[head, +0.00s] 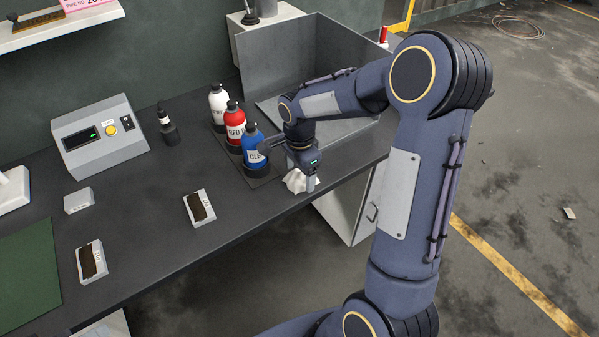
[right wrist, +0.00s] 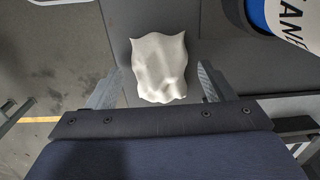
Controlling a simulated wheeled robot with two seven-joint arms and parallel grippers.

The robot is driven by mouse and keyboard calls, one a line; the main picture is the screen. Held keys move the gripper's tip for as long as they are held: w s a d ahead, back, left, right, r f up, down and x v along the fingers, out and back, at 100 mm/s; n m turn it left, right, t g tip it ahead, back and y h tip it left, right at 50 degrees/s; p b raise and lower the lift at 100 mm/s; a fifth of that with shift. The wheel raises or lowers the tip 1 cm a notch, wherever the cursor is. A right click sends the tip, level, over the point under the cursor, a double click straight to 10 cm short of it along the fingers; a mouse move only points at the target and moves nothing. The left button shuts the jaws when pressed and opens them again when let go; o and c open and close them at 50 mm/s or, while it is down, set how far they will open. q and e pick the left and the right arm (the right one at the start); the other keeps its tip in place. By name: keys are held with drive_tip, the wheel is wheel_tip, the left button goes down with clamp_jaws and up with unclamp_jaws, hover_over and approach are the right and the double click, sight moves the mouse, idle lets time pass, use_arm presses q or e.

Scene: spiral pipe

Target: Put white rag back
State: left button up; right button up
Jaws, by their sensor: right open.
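The white rag (head: 294,181) lies crumpled on the dark workbench near its front edge, just in front of the blue bottle. In the right wrist view the rag (right wrist: 159,67) sits between the two spread fingers of my right gripper (right wrist: 158,88), with gaps at both sides. In the head view my right gripper (head: 303,178) points down at the rag and partly covers it. It is open and holds nothing. My left gripper is not in either view.
A blue bottle (head: 254,148), a red bottle (head: 235,125) and a white bottle (head: 218,103) stand on a dark tray close left of the gripper. A grey open-topped box (head: 270,55) is behind. A grey control box (head: 98,135) and small blocks are at left.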

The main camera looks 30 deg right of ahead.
sight(299, 172)
wheel_tip(299, 172, up, 10)
drive_tip(key=s+a+r+n+t+y, duration=0.1)
drive_tip(key=s+r+n, duration=0.25)
drive_tip(key=s, duration=0.25)
drive_tip(key=s+a+r+n+t+y, duration=0.1)
drive_tip(key=s+r+n+t, duration=0.1)
drive_tip(key=s+n, duration=0.3)
drive_tip(key=s+a+f+n+t+y, duration=0.1)
drive_tip(key=s+a+n, duration=0.1)
drive_tip(key=s, duration=0.3)
drive_tip(key=s+a+f+n+t, duration=0.1)
drive_tip(key=s+a+f+n, duration=0.1)
drive_tip(key=s+n, duration=0.3)
drive_tip(key=shift+s+a+f+t+y, duration=0.15)
drive_tip(key=shift+s+a+t+y, duration=0.2)
drive_tip(key=shift+s+a, duration=0.2)
